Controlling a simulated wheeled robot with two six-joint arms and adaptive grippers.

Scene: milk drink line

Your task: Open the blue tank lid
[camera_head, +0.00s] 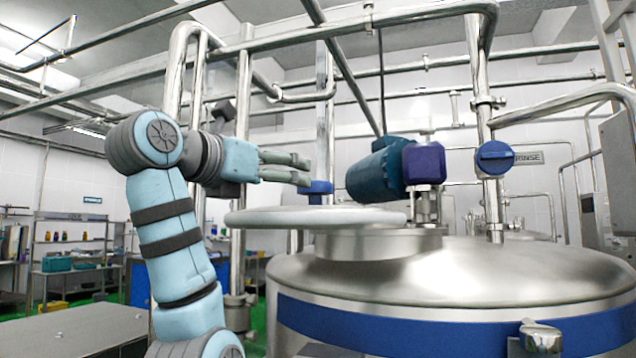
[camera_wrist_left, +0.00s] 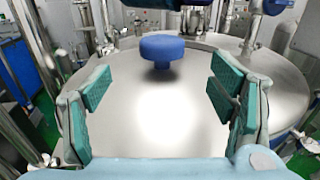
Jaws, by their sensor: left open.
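The tank (camera_head: 450,280) is a large steel vessel with a blue band. Its round lid (camera_head: 260,217) lies level over the raised neck (camera_head: 375,245) and overhangs it to the left. A blue knob (camera_head: 319,188) stands on the lid. In the left wrist view the knob (camera_wrist_left: 162,46) stands ahead of the fingers on the shiny lid (camera_wrist_left: 155,115). My left gripper (camera_head: 300,168) is open and empty, above the lid, with its fingertips just left of and above the knob. The same gripper (camera_wrist_left: 160,92) has its pads wide apart, not around the knob. My right gripper is out of view.
A teal motor (camera_head: 376,173) with a purple end (camera_head: 424,164) stands behind and right of the knob. A vertical steel pipe (camera_head: 482,110) with a blue valve handle (camera_head: 494,158) rises beyond it. Overhead pipes cross above. A grey table (camera_head: 75,328) stands at lower left.

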